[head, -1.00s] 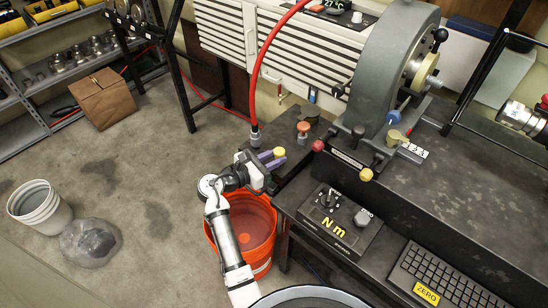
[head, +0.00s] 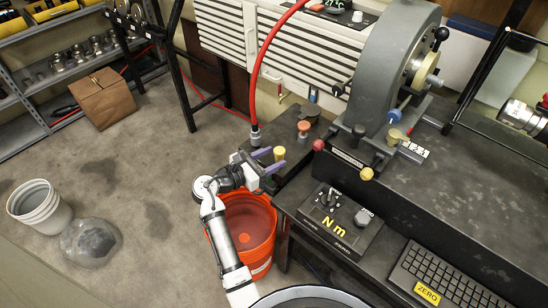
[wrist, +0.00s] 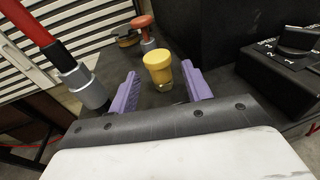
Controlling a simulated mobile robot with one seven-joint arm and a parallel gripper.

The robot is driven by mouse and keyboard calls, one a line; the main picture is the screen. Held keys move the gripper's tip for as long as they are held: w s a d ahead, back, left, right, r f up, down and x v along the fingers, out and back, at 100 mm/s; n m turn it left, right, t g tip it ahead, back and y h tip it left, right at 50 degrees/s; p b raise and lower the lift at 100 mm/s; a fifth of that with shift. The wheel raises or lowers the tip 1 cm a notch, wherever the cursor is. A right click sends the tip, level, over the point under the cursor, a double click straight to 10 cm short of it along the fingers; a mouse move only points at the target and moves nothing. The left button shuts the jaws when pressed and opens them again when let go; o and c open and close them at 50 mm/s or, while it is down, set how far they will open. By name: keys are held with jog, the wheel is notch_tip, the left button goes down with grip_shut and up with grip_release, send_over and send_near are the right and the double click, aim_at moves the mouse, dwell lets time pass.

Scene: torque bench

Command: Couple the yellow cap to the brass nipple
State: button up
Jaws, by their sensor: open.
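The yellow cap (head: 279,153) stands upright near the left end of the dark bench. In the wrist view the gripper (wrist: 160,92) points at the cap, which shows between and just beyond the fingertips. The fingers seem apart from the cap, and nothing is held.
A red hose with a grey end (head: 255,137) stands left of the cap. An orange-red knob (head: 303,127) is behind it. The control box (head: 340,222) is to the right. An orange bucket (head: 248,228) sits on the floor below my arm.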

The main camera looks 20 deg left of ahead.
jog(key=b+v, duration=0.2)
jog(key=v, duration=1)
jog(key=shift+s+b, duration=0.2)
jog(key=shift+b, duration=0.15)
jog(key=shift+r, duration=0.1)
